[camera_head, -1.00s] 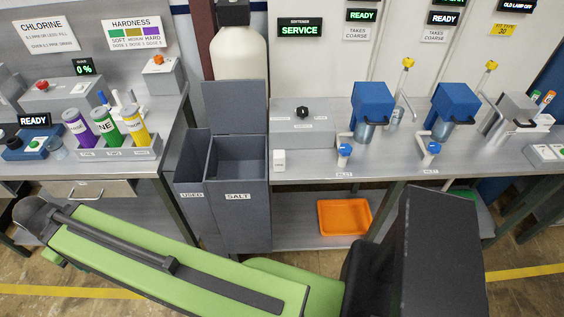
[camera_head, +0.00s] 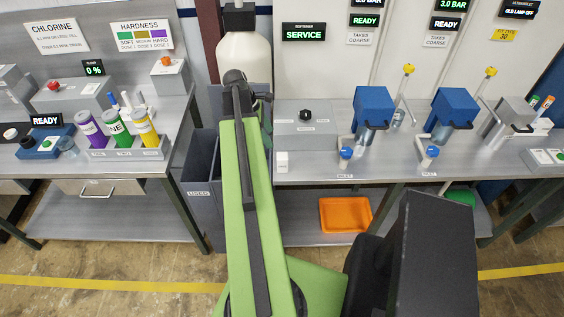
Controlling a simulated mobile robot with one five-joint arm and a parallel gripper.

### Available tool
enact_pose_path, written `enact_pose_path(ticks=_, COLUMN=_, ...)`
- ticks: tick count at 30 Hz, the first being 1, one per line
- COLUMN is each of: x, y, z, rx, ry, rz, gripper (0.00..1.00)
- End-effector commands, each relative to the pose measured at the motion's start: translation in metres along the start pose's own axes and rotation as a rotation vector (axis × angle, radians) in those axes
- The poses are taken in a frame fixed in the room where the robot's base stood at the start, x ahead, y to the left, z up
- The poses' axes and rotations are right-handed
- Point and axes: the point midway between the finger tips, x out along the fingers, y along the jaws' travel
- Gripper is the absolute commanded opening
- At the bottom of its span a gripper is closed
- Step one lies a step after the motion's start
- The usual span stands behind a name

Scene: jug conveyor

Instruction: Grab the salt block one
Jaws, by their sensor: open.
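No salt block can be made out for sure. The grey bin labelled SALT in the earlier view is now mostly covered by my green arm, and its inside is hidden. The grey bin labelled USED (camera_head: 201,213) shows just left of my arm. A small white block (camera_head: 282,161) stands at the left front of the right bench; I cannot tell what it is. My arm reaches forward over the SALT bin, its dark joint in front of the white tank.
The left bench (camera_head: 130,170) holds purple, green and yellow bottles (camera_head: 114,127) in a rack. The right bench (camera_head: 300,175) carries a grey box (camera_head: 305,127) and two blue units (camera_head: 375,104). An orange tray (camera_head: 345,214) sits on the lower shelf. Floor in front is clear.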

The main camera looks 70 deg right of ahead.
Motion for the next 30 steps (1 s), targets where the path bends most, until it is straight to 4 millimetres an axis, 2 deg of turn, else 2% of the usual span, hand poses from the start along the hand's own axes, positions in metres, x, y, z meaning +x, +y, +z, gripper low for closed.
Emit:
enact_pose_path(ticks=5, x=0.012, y=-0.001, z=-0.003, rx=0.000, ry=0.000, rz=0.001, gripper=0.66)
enact_pose_path(ticks=20, x=0.118, y=-0.001, z=-0.006, rx=0.001, ry=0.001, rz=0.001, gripper=0.66)
enact_pose_path(ticks=23, x=0.125, y=-0.001, z=-0.005, rx=-0.001, ry=0.001, rz=0.002, gripper=0.66)
enact_pose_path(ticks=27, x=0.123, y=-0.001, z=-0.003, rx=-0.002, ry=0.001, rz=0.002, gripper=0.66)
enact_pose_path(ticks=30, x=0.133, y=-0.003, z=-0.004, rx=-0.001, ry=0.001, rz=0.002, gripper=0.66)
